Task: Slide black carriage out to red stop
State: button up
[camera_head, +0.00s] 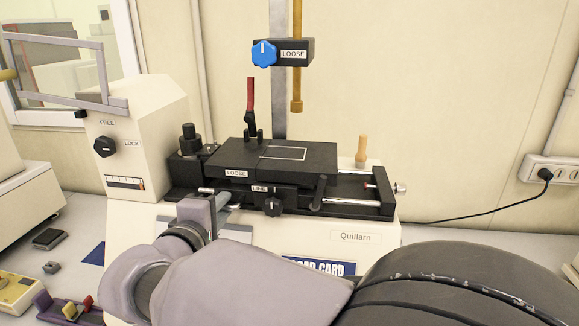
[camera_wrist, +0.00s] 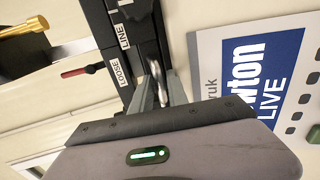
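The black carriage (camera_head: 225,160) is a flat plate on rails on top of the white machine. A "LOOSE" label is on its front edge, with a "LINE" label and a black knob (camera_head: 272,207) below. A small red piece (camera_head: 369,184), apparently the red stop, shows at the right end of the rail, right of the carriage. My gripper (camera_head: 224,199) is low at the front left of the carriage. In the wrist view my gripper (camera_wrist: 160,78) has its fingers apart near a silver rod, below the labels. Whether they touch it is unclear.
A red-handled lever (camera_head: 251,95) stands behind the carriage. A blue knob (camera_head: 263,54) on a "LOOSE" block and a brass rod (camera_head: 297,85) hang above it. A wooden peg (camera_head: 361,150) stands at the right. My arm covers the machine's lower front.

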jog(key=shift+w, duration=0.15)
grip_shut()
dwell(1.4)
